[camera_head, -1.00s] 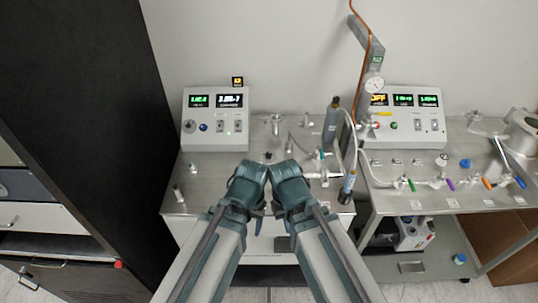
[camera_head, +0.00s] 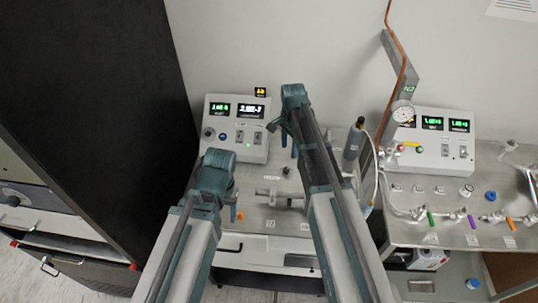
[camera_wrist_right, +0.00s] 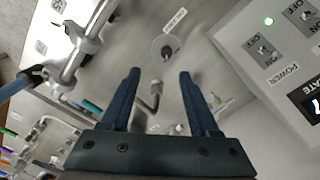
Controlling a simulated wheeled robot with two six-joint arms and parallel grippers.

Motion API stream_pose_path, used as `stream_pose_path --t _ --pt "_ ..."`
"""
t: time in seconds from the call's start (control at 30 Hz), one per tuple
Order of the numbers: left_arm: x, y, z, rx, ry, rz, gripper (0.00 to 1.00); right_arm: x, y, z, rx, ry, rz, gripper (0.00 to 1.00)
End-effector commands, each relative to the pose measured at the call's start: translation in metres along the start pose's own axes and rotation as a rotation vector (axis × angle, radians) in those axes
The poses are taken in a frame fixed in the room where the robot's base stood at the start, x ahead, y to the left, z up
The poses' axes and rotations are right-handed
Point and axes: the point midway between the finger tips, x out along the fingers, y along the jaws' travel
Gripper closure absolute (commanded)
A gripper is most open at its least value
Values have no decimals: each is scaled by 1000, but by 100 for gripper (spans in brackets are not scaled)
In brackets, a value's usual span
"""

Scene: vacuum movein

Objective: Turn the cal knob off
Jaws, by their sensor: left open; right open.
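The left control box (camera_head: 236,120) has two lit displays, a dark round knob (camera_head: 208,133), a blue button (camera_head: 222,136) and two switches. No label there reading "cal" is legible in the head view. My right gripper (camera_head: 289,142) is open and empty, pointing down over the bench just right of this box.
The box's POWER switch (camera_wrist_right: 263,52) shows in the right wrist view, beside a green light. Metal pipe fittings (camera_wrist_right: 78,50) stand on the bench near the right gripper. A second control box (camera_head: 441,140) and coloured valves stand on the right bench. A dark cabinet (camera_head: 110,80) bounds the left.

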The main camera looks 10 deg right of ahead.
Motion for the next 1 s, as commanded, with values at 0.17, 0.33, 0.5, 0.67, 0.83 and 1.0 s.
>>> stream_pose_path --t 0.17,0.33,0.5,0.67,0.83,1.0 --pt "-4 0 0 0 0 0 38 -4 -6 -15 89 -4 -5 38" --pt "-1 0 0 0 0 0 38 -1 -5 -14 90 -4 -5 38" --pt "8 1 0 2 0 0 38 8 -5 -14 88 -4 -5 38" --pt "24 2 -1 5 0 -1 38 24 -5 -14 87 -4 -5 38" --pt "46 4 -3 8 0 -1 38 47 -6 -14 86 -4 -5 38" --pt "70 6 -4 8 0 -1 38 70 -6 -14 86 -3 -5 38"
